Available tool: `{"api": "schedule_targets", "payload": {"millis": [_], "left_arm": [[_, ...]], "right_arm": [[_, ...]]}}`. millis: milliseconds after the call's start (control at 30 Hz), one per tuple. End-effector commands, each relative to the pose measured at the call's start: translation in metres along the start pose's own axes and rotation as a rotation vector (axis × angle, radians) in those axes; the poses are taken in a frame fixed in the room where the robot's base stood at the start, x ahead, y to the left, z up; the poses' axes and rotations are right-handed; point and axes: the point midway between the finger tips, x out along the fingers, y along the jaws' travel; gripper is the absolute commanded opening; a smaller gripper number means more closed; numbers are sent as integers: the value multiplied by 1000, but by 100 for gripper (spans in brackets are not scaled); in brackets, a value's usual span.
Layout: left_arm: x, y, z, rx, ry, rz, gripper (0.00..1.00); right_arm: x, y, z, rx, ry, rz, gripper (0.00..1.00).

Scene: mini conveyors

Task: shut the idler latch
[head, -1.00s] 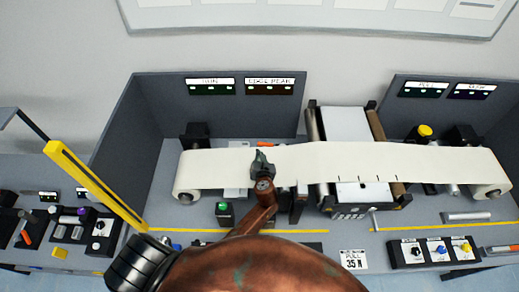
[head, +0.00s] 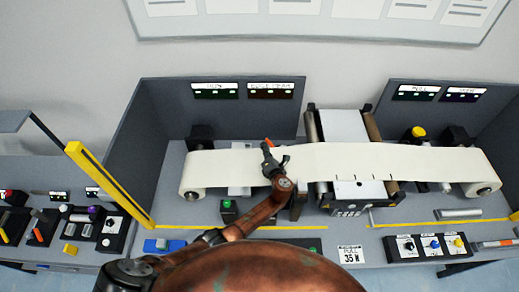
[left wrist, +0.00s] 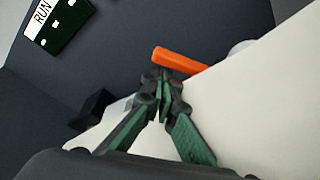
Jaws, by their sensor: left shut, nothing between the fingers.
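An orange lever (left wrist: 180,62), which looks like the idler latch handle, lies just beyond my left fingertips in the left wrist view. In the head view a small orange piece of it (head: 267,142) shows at the far edge of the cream web (head: 225,166). My left gripper (head: 271,154) reaches over the web, its green and black fingers (left wrist: 163,84) shut and empty. The fingertips are at or very near the lever; I cannot tell if they touch. The latch's base is hidden behind the web and fingers. My right gripper is not in view.
Rollers (head: 374,128) stand right of my gripper, with the web running through. A grey back wall (head: 240,117) with lit signs stands behind. A yellow post (head: 108,185) is at left. Switch boxes (head: 428,246) line the front edge.

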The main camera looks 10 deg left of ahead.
Motion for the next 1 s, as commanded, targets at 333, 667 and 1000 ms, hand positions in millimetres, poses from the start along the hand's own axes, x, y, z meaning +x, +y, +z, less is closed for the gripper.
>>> {"api": "schedule_targets", "payload": {"millis": [333, 667, 1000], "left_arm": [[-11, 36, 30, -6, -6, 0, 0], [-22, 70, 61, 1, -8, -4, 0], [-23, 73, 64, 3, -7, -5, 0]], "right_arm": [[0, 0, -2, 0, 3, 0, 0], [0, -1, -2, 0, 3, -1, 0], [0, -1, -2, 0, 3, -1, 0]]}}
